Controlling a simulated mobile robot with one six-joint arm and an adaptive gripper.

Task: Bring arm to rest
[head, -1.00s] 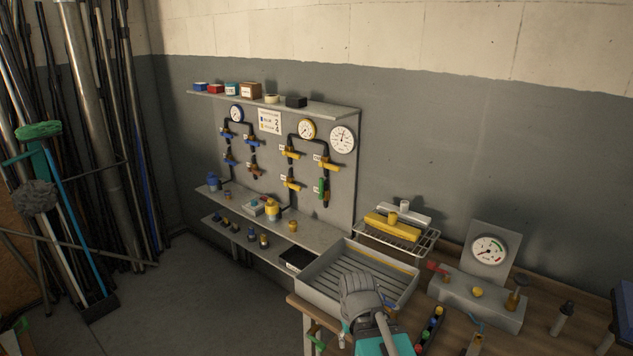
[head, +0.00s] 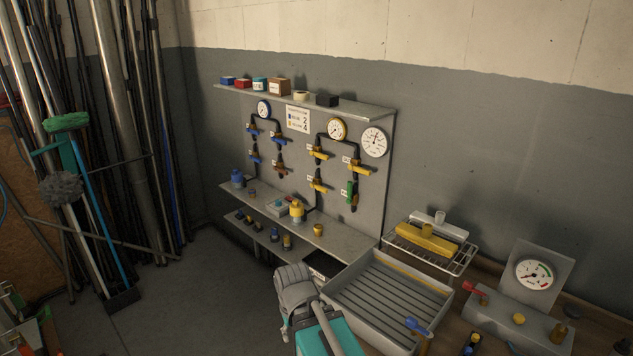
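My arm (head: 318,318) rises from the bottom edge of the head view, a grey rounded link with a teal part. It stands in front of the left wall of the grey ribbed tray (head: 395,308) and hides part of it. My gripper's fingers cannot be made out, so I cannot tell whether they are open or shut, or whether they hold anything.
A panel (head: 375,195) with gauges and coloured valves stands behind, with shelves of small fittings. A wire rack (head: 459,262) holds a yellow block (head: 426,243). A gauge block (head: 515,318) is at right. Poles and a green broom (head: 67,122) lean at left. The floor (head: 200,300) between is clear.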

